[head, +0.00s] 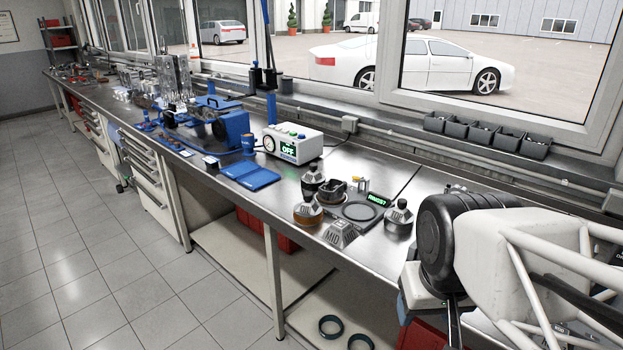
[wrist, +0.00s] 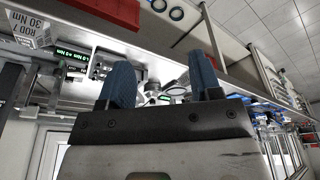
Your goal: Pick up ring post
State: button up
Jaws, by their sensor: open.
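I cannot tell for sure which item is the ring post. Candidates are grey knobbed pieces on the bench in the head view: one at the back (head: 313,178), one on a brown round base (head: 308,211), and one at the right (head: 398,217). A flat dish with a dark ring (head: 361,212) lies between them. My gripper shows in the wrist view (wrist: 163,83) as two blue fingertips, wide apart with nothing held. Small grey and white items show beyond and between the fingers, apart from them. In the head view my arm is at the right; the fingertips cannot be made out.
A grey ribbed block (head: 341,235) stands near the bench's front edge. A white box reading OFF (head: 292,144), a blue mat (head: 249,175) and a blue machine (head: 215,125) stand further left. Dark bins (head: 484,132) line the sill. Bare steel bench (head: 345,150) lies behind the pieces.

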jog(key=shift+o, duration=0.7)
jog(key=shift+r, duration=0.1)
